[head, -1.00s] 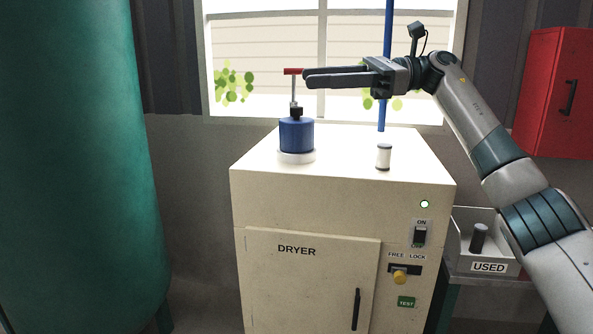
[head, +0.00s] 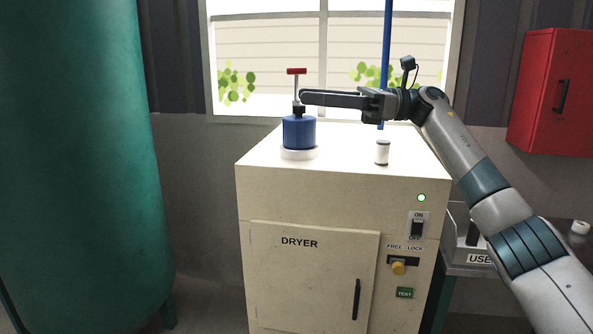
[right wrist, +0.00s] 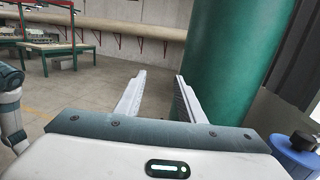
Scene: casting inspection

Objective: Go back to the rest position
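My right gripper (head: 304,97) is above the dryer top in the head view, its fingers pointing left. Its fingertips appear close to the stem of the blue pump-like device (head: 298,132) with a red T-handle (head: 296,71); I cannot tell whether they touch it. In the right wrist view the two fingers of the right gripper (right wrist: 160,75) are apart with nothing between them. The blue device (right wrist: 296,155) shows there at the lower right, outside the fingers. My left gripper is not in view.
The cream dryer (head: 300,290) carries a small white cartridge (head: 382,153) near its right side. A blue pole (head: 386,60) rises behind. A green tank (head: 80,170) stands left, a red cabinet (head: 551,92) hangs right. The USED bin (head: 455,255) is partly behind my arm.

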